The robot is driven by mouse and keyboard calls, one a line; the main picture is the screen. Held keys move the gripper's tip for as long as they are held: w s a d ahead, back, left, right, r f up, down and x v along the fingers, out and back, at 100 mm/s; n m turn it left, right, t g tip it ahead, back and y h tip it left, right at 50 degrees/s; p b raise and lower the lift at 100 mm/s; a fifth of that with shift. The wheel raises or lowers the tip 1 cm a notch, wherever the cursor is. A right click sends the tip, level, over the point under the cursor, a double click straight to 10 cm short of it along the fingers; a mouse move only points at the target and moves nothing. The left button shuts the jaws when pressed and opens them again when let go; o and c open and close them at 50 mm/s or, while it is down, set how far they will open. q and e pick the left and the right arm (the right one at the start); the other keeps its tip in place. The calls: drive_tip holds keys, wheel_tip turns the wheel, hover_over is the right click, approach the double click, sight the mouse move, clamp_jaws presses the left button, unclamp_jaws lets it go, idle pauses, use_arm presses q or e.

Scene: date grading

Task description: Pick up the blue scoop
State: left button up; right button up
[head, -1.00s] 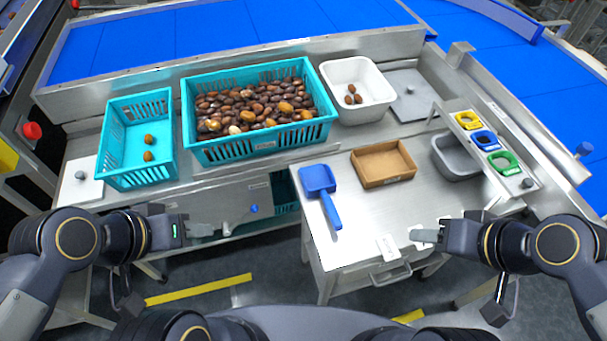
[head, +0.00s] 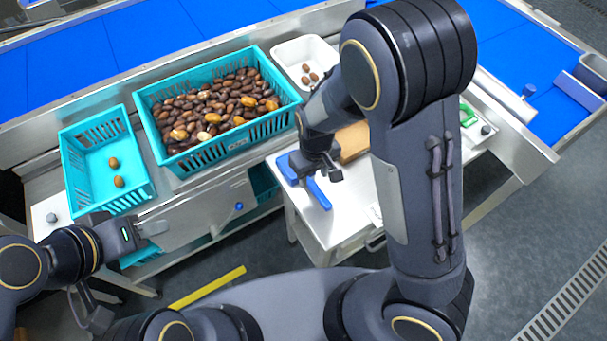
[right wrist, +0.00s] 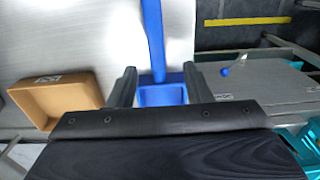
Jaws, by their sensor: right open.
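The blue scoop (head: 319,194) lies on the steel table, its pan to the upper left and its handle toward the lower right. My right gripper (head: 320,172) is over the scoop and partly covers it in the head view. In the right wrist view my right gripper (right wrist: 160,74) is open, with one finger on each side of the scoop (right wrist: 153,35) near where handle and pan meet. I cannot tell whether the fingers touch it. My left gripper (head: 152,228) is off to the left, away from the scoop, beside the small teal crate.
A brown tray (right wrist: 55,100) stands beside the scoop. A large teal crate (head: 176,163) of dates, a small teal crate (head: 141,199) with two dates and a white bin (head: 287,50) stand behind. My right arm hides part of the table.

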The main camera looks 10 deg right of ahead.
sight(314, 186)
drive_tip(key=f, duration=0.7)
drive_tip(key=shift+w+d+f, duration=0.15)
drive_tip(key=shift+w+f, duration=0.05)
drive_tip(key=shift+f, duration=0.2)
clamp_jaws()
